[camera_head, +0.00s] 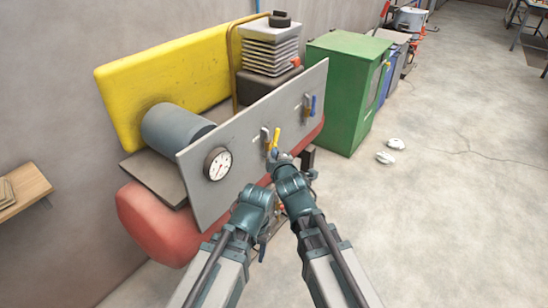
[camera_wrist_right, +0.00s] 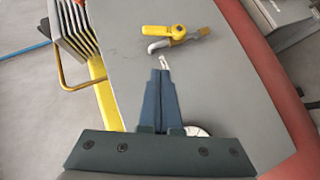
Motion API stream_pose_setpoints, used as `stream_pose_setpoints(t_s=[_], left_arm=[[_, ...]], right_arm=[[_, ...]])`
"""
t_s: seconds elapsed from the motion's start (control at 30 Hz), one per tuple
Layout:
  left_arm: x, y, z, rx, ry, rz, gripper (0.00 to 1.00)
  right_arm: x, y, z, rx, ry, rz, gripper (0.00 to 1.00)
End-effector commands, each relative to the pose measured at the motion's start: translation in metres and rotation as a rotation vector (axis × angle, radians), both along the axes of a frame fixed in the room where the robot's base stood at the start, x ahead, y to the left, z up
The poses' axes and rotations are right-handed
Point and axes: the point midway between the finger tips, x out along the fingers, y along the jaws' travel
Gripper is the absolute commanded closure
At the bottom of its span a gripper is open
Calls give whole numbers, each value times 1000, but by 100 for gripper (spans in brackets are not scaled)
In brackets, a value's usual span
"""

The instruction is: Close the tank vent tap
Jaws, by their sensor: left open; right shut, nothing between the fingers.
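A tap with a yellow lever (camera_head: 276,138) is on the grey panel (camera_head: 240,128). A second tap with a blue lever (camera_head: 312,105) is farther right on the panel. Labels are too small to read, so I cannot tell which is the tank vent tap. In the right wrist view the yellow lever (camera_wrist_right: 164,31) lies crosswise on a brass and grey body, just beyond my fingertips. My right gripper (camera_wrist_right: 161,72) is shut and empty, close to the panel, apart from the lever; it also shows in the head view (camera_head: 277,156). My left gripper (camera_head: 263,244) is open, lower, below the panel.
A round gauge (camera_head: 217,163) is on the panel's left part. A red tank (camera_head: 155,224) lies below. A grey motor (camera_head: 176,130), yellow guard (camera_head: 165,75) and finned block (camera_head: 270,50) stand behind. A green cabinet (camera_head: 345,90) is to the right. Floor at right is mostly clear.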

Motion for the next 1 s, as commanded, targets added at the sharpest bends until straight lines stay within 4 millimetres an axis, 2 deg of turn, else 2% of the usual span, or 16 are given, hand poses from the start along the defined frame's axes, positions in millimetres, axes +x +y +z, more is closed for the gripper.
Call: stream_pose_setpoints(t_s=[0.03, 0.2, 0.37, 0.87, 1.0], left_arm=[[-5, 1, -7, 0, -2, -14, 43], [-7, 0, -8, 0, -2, -32, 43], [-7, 0, -10, 0, -2, -31, 43], [-7, 0, -35, -1, -1, -29, 43], [-7, 0, -43, -1, -1, -29, 43]], right_arm=[[3, 2, -2, -15, -28, 13, 100], [5, 4, 5, -35, -66, 30, 100], [13, 6, 2, -33, -63, 30, 100], [103, 24, -24, -33, -62, 29, 100], [117, 11, -31, -30, -61, 26, 100]])
